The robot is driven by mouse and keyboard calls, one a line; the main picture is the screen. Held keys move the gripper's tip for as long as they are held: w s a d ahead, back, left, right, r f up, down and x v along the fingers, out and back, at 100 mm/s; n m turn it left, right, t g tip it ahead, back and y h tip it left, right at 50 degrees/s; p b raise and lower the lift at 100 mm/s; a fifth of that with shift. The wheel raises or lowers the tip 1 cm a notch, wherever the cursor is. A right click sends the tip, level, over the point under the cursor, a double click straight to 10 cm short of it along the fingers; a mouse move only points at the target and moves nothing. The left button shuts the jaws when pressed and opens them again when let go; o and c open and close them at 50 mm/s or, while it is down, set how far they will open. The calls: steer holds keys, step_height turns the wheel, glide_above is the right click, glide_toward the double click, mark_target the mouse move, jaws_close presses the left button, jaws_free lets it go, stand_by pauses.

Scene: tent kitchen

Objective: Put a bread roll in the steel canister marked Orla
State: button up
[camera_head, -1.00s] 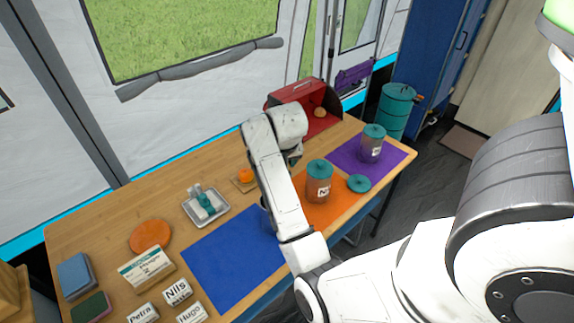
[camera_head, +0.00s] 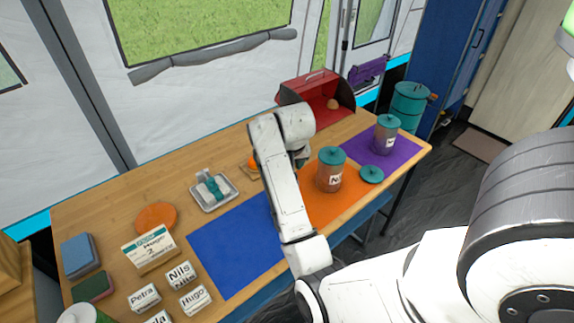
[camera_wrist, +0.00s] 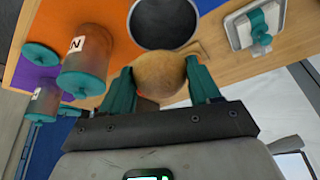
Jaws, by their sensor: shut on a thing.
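My gripper (camera_wrist: 160,76) is shut on a round brown bread roll (camera_wrist: 160,74), held between its teal fingers in the wrist view. An open, dark-mouthed canister (camera_wrist: 165,22) shows just beyond the roll; the roll looks outside its rim, and its marking is not visible. A lidded canister marked N (camera_wrist: 85,65) stands to the left, also in the head view on the orange mat (camera_head: 332,172). Another lidded canister (camera_head: 386,135) stands on the purple mat; its label is unreadable. A loose teal lid (camera_head: 370,174) lies between them. In the head view my arm hides the open canister.
A red bread bin (camera_head: 318,80) at the back holds another roll (camera_head: 333,104). A clip tray (camera_head: 213,191), an orange disc (camera_head: 156,217), a card stand (camera_head: 150,248) and name blocks (camera_head: 181,274) occupy the left. The blue mat (camera_head: 230,255) is clear where visible.

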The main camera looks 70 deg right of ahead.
steer(key=shift+f, duration=0.1)
steer(key=o, duration=1.1)
steer(key=p+v, duration=0.3)
steer(key=v, duration=0.7)
steer(key=shift+r, duration=0.35)
steer(key=shift+s+a, duration=0.1)
steer(key=shift+a, duration=0.05)
steer(key=s+a+f+n+y, duration=0.1)
steer(key=s+a+f+n, duration=0.2)
steer(key=a+f, duration=0.3)
steer(key=s+a+f+n+y, duration=0.1)
steer(key=s+a+f+n, duration=0.2)
steer(key=a, duration=0.9)
steer(key=s+a+f+n+g+y, duration=0.1)
steer(key=s+a+f+n, duration=0.2)
steer(key=a+f, duration=0.6)
steer(key=shift+a+n+y, duration=0.3)
steer(key=shift+n, duration=0.8)
